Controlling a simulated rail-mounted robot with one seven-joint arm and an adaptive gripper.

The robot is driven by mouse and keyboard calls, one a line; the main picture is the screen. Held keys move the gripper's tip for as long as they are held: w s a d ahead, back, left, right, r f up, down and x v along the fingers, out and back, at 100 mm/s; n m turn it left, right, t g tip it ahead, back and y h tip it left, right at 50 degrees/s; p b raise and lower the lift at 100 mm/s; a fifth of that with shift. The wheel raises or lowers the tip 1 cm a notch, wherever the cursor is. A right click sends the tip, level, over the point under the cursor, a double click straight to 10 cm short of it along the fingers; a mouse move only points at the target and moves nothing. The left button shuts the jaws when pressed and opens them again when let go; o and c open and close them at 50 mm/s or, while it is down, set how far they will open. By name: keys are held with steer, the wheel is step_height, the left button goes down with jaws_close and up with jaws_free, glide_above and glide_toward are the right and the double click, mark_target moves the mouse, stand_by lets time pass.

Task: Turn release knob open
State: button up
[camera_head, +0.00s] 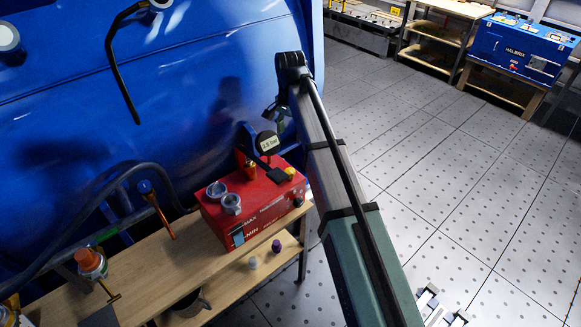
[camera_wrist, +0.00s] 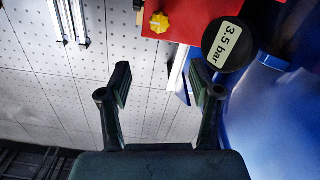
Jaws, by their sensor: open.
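A yellow lobed knob (camera_head: 290,172) sits on top of the red box (camera_head: 245,212) at its right end. It also shows at the top of the wrist view (camera_wrist: 159,22). The label does not show, so I cannot tell for sure that it is the release knob. A round black gauge (camera_head: 267,143) stands behind the box; its tag reads 3.5 bar in the wrist view (camera_wrist: 229,45). My gripper (camera_wrist: 160,85) is open and empty, its fingers apart from the knob. In the head view my arm partly hides my gripper (camera_head: 276,112), near the blue tank.
The large blue tank (camera_head: 200,90) fills the left and back. The red box stands on a wooden bench (camera_head: 150,270). Two metal fittings (camera_head: 224,196) stand on the box, and a small black knob (camera_head: 297,202) is on its front. Open tiled floor lies to the right.

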mark_target(290, 170)
step_height(290, 170, down, 16)
steer(key=p, duration=0.3)
steer(key=shift+r+p, duration=0.15)
steer(key=shift+p, duration=0.25)
steer(key=c, duration=1.1)
